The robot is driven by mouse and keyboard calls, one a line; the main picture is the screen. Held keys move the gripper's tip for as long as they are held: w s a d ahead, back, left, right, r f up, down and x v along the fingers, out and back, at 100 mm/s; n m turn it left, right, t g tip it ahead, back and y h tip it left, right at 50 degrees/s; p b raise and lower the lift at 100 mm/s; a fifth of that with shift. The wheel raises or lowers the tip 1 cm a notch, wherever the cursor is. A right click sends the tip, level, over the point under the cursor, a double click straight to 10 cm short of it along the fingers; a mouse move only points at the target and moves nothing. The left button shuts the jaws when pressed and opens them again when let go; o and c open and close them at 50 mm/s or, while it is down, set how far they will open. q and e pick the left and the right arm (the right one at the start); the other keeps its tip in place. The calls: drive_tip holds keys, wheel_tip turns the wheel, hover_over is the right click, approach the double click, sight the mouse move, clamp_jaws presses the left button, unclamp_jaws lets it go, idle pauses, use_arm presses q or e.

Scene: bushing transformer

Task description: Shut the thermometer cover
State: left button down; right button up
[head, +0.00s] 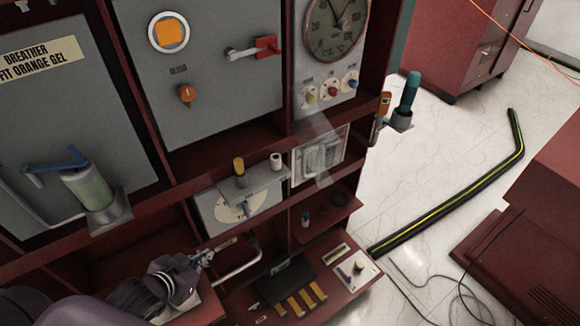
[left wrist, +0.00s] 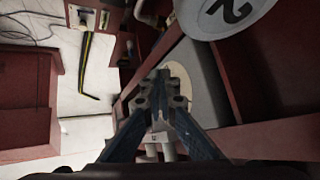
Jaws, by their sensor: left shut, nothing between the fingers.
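A round dial thermometer (head: 338,25) with a dark rim is on the upper right panel in the head view. Below it, a clear panel (head: 320,155), which looks like the cover, sits at the front of a small compartment. A translucent flap stands up at its upper edge; I cannot tell exactly how it is hinged. My left gripper (head: 202,260) is low at the front of the cabinet, below and left of the clear panel and apart from it. In the left wrist view its fingers (left wrist: 163,82) come together with nothing between them. My right gripper is in neither view.
A plate with a dial and knobs (head: 240,205) juts out between my left gripper and the clear panel. A bent grey pipe (head: 240,265) and a dark block (head: 288,280) are on the lower shelf. A teal-handled tool (head: 408,95) stands at the cabinet's right edge.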

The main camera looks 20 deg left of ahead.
use_arm(q)
drive_tip(key=w+r+m+t+h, duration=0.3)
drive_tip(key=w+r+h, duration=0.15)
drive_tip(key=r, duration=0.65)
drive_tip(key=d+r+m+h, duration=0.4)
drive_tip(key=d+r+h, duration=0.4)
drive_tip(key=r, duration=0.6)
drive_tip(key=b+x, duration=0.2)
drive_tip(key=x, duration=1.2)
drive_tip(key=shift+s+d+b, duration=0.2)
drive_tip(key=shift+b, duration=0.2)
drive_tip(key=shift+d+r, duration=0.1)
